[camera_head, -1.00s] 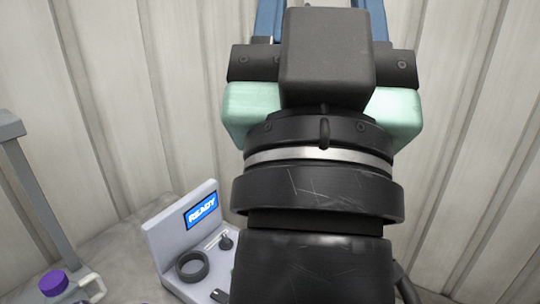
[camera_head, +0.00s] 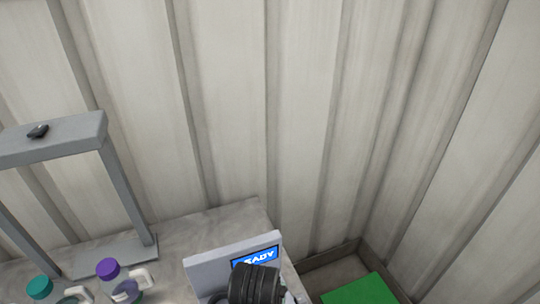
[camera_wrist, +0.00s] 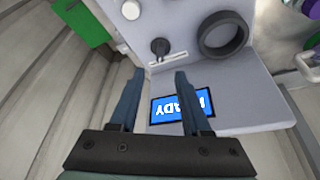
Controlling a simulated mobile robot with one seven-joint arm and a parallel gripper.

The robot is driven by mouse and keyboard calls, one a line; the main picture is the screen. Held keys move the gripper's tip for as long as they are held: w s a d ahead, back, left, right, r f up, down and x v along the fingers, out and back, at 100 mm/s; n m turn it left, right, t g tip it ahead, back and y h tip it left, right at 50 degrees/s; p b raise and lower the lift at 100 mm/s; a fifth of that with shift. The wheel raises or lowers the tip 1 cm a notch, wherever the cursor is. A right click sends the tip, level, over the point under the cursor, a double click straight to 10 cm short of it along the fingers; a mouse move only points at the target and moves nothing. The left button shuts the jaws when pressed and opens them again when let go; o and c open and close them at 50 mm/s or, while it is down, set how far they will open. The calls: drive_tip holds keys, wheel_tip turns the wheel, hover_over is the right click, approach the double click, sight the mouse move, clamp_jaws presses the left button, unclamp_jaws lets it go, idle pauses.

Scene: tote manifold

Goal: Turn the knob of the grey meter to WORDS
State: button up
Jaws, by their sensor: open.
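The grey meter (camera_head: 205,268) stands at the bottom of the head view, with a blue READY screen (camera_head: 255,257) on its upright panel. A dark ribbed shape covers part of its front there. In the wrist view the meter's face (camera_wrist: 185,75) is close, with the screen (camera_wrist: 180,106) upside down. A small black knob (camera_wrist: 160,46) with a pointer sits beside a pale label strip, whose words are too small to read. My gripper (camera_wrist: 160,73) is open and empty. Its two fingertips are apart, below the knob in the picture, over the meter near the screen.
Purple-capped (camera_head: 107,268) and teal-capped (camera_head: 40,287) bottles stand left, near a grey frame (camera_head: 125,190). A green panel (camera_head: 360,291) lies right. Corrugated walls stand behind.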

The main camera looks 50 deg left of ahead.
drive_tip(key=x, duration=0.9)
drive_tip(key=shift+w+a+f, duration=0.1)
drive_tip(key=shift+w+f, duration=0.05)
drive_tip(key=shift+f, duration=0.1)
clamp_jaws()
